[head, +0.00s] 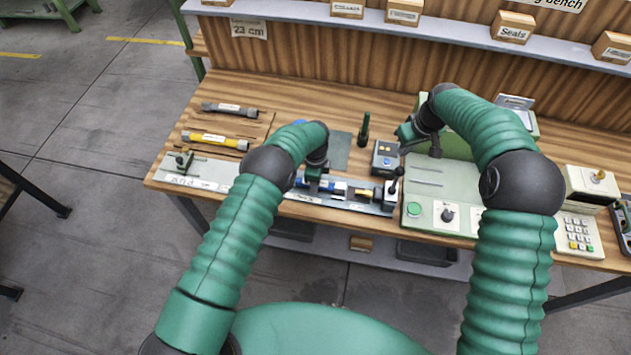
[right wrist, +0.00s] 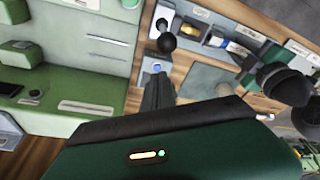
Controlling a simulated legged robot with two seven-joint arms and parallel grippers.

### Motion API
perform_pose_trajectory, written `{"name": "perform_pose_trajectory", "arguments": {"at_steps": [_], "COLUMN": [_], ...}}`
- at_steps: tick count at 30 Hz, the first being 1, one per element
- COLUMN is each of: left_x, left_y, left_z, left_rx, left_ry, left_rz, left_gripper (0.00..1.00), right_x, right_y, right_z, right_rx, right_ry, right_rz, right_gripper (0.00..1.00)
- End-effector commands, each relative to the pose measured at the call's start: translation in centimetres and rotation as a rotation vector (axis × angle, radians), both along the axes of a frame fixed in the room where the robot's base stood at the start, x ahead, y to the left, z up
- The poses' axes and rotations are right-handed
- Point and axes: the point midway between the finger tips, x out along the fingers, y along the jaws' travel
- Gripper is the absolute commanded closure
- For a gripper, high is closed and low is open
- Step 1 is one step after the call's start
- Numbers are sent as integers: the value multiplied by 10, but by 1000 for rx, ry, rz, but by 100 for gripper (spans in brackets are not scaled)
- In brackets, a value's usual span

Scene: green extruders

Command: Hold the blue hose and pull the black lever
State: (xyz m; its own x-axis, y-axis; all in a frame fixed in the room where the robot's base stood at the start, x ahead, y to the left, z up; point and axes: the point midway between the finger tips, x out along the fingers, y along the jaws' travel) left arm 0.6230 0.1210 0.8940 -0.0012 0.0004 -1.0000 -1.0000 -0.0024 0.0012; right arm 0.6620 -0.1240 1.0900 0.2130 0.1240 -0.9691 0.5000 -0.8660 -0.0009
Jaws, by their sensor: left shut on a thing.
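The blue hose (head: 325,183) lies along the grey fixture at the front of the bench, with a white label on it. My left gripper (head: 314,174) is shut on the blue hose from above and hides part of it. The hose also shows in the right wrist view (right wrist: 215,41). The black lever (head: 397,174) stands at the right end of the fixture, with a round knob on top. Its knob shows in the right wrist view (right wrist: 167,43), beyond the finger tips. My right gripper (head: 404,134) is above and behind the lever, apart from it; its finger gap is unclear.
A green machine (head: 425,185) with a green button and a black knob stands right of the lever. A small blue-topped box (head: 385,158) is just behind the lever. A yellow hose (head: 215,141) and a dark hose (head: 228,109) lie at the left. A keypad device (head: 580,235) stands far right.

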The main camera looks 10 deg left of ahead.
Motion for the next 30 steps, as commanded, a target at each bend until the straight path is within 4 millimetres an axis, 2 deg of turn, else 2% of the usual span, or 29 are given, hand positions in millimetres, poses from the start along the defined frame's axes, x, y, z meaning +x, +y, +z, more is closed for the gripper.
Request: {"name": "perform_pose_trajectory", "arguments": {"at_steps": [8,24,30], "left_x": [0,0,0], "left_y": [0,0,0], "left_z": [0,0,1], "left_rx": [0,0,0], "left_ry": [0,-1,-1], "left_rz": [0,0,0], "left_gripper": [100,100,100], "right_x": [0,0,0], "right_y": [0,0,0], "right_z": [-3,-40,-45], "right_rx": [0,0,0], "right_ry": [1,1,0], "right_rz": [0,0,0], "right_gripper": [100,100,100]}}
